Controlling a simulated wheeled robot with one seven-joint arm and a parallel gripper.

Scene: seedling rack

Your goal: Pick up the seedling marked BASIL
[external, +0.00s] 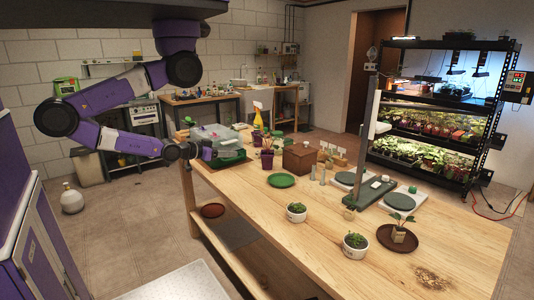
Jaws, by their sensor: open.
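Three small potted seedlings stand on the near part of the wooden table (262,207). One is in a white pot (297,216), one in a second white pot (355,252) closer to the front. The third is in a small tan pot (398,236) on a round brown saucer (381,238). The marks on the pots are too small to read, so I cannot tell which is BASIL. My gripper (207,152) is above the table's far left end, apart from these seedlings. It is open, with nothing visibly held, though its fingers are small and dark here.
A clear lidded tray (216,135), purple pots (267,161) and a brown wooden box (298,159) crowd the far end. A green saucer (282,180) lies mid-table. A tall grey post (368,140) rises near two round-plated scales. The front table is mostly bare. A lit plant rack (440,115) stands behind.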

